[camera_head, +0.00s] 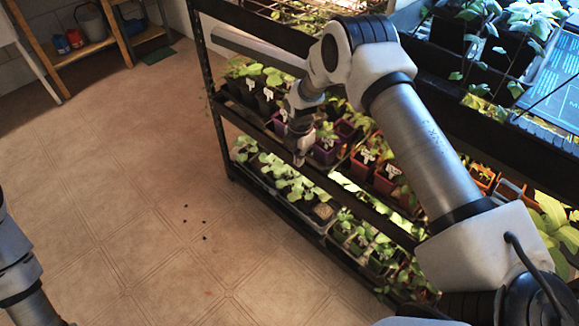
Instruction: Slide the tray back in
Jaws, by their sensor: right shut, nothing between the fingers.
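My right arm reaches across the dark metal rack from the lower right. Its gripper (299,158) points down at the front edge of the middle shelf, shut and empty. Whether it touches anything there, I cannot tell. On the bottom shelf a pale-rimmed tray (262,188) holds leafy seedlings and lies along the shelf's front. The middle shelf carries dark, purple and reddish pots (388,172) with white labels, partly hidden by my arm. How far any tray sticks out is unclear. Only a piece of my left arm shows at the lower left; its gripper is out of view.
The rack's front post (206,75) stands at its left end. An upper shelf holds more plants, with a blue panel (550,85) at the right. Tiled floor left of the rack is clear except for dark specks (192,207). A wooden shelf (75,50) stands far left.

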